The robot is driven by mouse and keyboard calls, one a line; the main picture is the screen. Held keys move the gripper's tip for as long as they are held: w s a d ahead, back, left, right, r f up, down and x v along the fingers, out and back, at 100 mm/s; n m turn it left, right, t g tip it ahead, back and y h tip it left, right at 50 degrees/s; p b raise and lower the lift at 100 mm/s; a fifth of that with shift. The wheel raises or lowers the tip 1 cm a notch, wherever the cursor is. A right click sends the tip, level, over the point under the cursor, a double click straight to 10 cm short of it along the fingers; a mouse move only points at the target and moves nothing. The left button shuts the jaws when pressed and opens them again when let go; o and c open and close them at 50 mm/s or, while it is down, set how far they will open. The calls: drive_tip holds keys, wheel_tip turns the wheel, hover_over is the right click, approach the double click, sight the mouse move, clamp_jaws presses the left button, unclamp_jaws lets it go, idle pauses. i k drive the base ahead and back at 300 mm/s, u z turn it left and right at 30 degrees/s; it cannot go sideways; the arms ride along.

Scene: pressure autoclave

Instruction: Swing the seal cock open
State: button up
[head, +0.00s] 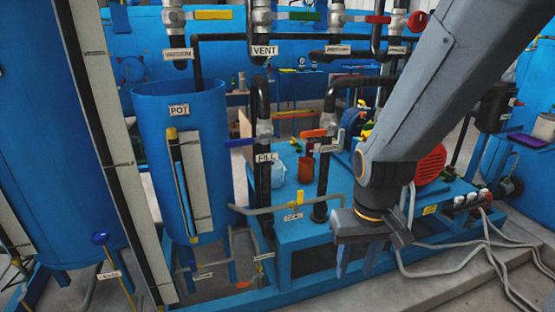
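The label that most looks like SEAL (293,217) hangs under a thin tan pipe (275,208), which runs from beside the pot to a black standpipe; the lettering is too small to be sure. A small cock body seems to sit on this pipe near the label, but its handle position is not clear. My gripper (356,270) points down, right of the label and in front of the blue bench. Its two blue fingers stand apart with nothing seen between them. It does not appear to touch the pipe.
The blue pot (180,110) stands left of the bench (300,238). A black pipe with a blue handle (239,143) and a standpipe with an orange handle (314,133) rise behind. A red motor (431,165) is right. Grey cables (480,248) run along the step.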

sight(299, 193)
drive_tip(key=u, duration=1.2)
drive_tip(key=k, duration=0.8)
drive_tip(key=z, duration=1.3)
drive_tip(key=i, duration=0.5)
drive_tip(key=u, duration=0.05)
